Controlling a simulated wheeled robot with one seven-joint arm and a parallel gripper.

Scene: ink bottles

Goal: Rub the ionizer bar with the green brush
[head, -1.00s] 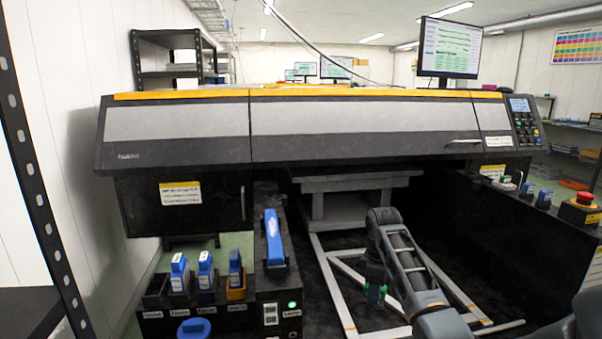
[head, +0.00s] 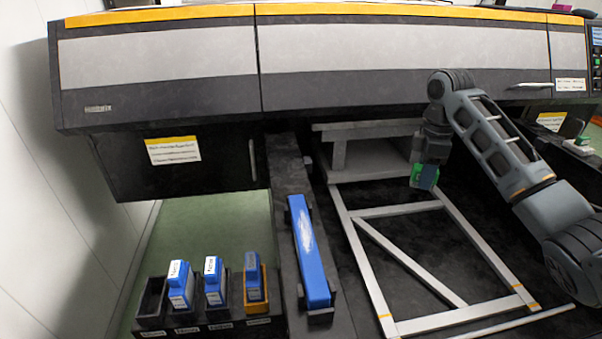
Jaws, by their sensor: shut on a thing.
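The ionizer bar (head: 318,272) appears to be the long blue bar lying in black end holders on the dark rail, left of centre. A whitish, streaky patch shows on its upper half. My gripper (head: 430,160) is up and to the right of the bar, clear of it, in front of the grey stepped bracket. It is shut on a small green block with a bluish side, which looks like the green brush (head: 424,178). The brush hangs below the gripper. Its bristles cannot be made out, and the fingers are small and dark.
Blue ink bottles (head: 180,285) stand in a black rack (head: 152,303) left of the bar; its leftmost slot is empty. The large printer (head: 160,60) spans the back. A pale metal frame (head: 400,210) lies right of the bar, with open room above it.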

